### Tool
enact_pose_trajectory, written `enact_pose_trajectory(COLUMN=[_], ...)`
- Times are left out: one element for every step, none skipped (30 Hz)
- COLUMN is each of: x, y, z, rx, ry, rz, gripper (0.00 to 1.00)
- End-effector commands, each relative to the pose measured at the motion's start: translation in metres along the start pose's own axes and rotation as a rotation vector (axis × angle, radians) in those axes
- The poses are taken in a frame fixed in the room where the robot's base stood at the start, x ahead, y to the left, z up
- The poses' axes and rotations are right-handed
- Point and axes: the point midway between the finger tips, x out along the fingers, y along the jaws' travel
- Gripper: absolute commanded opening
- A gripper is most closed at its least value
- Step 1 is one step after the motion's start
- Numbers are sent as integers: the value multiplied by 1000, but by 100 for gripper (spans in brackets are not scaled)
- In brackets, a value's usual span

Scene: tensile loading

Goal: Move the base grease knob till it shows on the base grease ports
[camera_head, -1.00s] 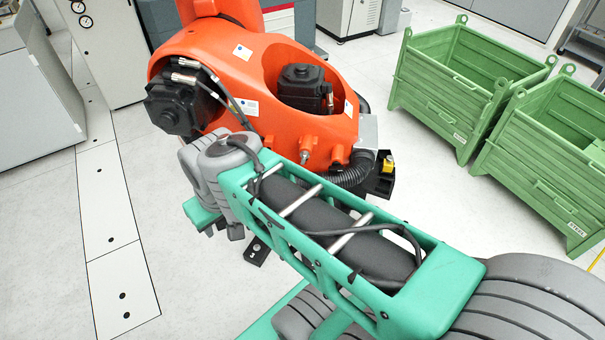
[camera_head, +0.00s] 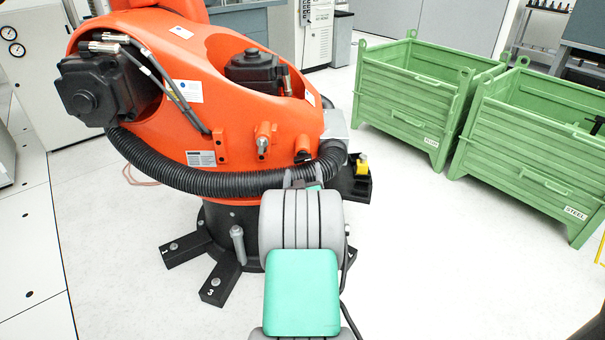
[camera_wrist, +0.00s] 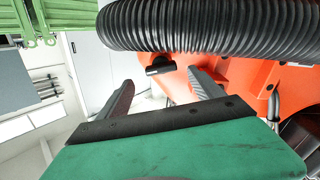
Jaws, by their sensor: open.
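The orange machine (camera_head: 225,110) stands on a dark base, with a row of small fittings low on its front. One fitting is a dark knob with a short crossbar (camera_head: 303,156); it looks like the base grease knob, and it also shows in the wrist view (camera_wrist: 160,66). I cannot read any port marks around it. A metal-tipped orange fitting (camera_head: 263,138) is to its left. My gripper (camera_wrist: 163,92) is open and empty. In the wrist view its fingers point toward the knob, which appears between them, apparently untouched. In the head view my wrist mostly hides the fingers.
A thick black corrugated hose (camera_head: 220,180) runs across the machine's front, close to my gripper; it crosses the wrist view's top (camera_wrist: 210,25). A yellow-topped black bracket (camera_head: 361,168) sticks out at right. Green crates (camera_head: 405,110) stand farther right. The floor between is clear.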

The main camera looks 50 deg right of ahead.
Motion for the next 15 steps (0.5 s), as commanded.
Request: enact_pose_trajectory(x=[10,16,24,30,36,43,47,50,54,56,58,59,59,60,59], y=[-1,-2,-2,-2,-2,-2,-2,-2,-2,-2,-2,-2,-2,-2,-2], z=[3,3,4,3,3,2,2,2,1,1,0,0,-1,-1,-1], rx=[0,0,0,0,0,0,1,0,0,0,0,0,0,0,0], ry=[1,1,0,1,0,0,1,-1,0,-1,-1,-1,-1,-1,-1], rz=[-1,-1,-2,-2,-2,-3,-3,-4,-4,-4,-4,-4,-4,-4,-4], gripper=[76,76,76,76,76,76,76,76,76,76,76,76,76,76,76])
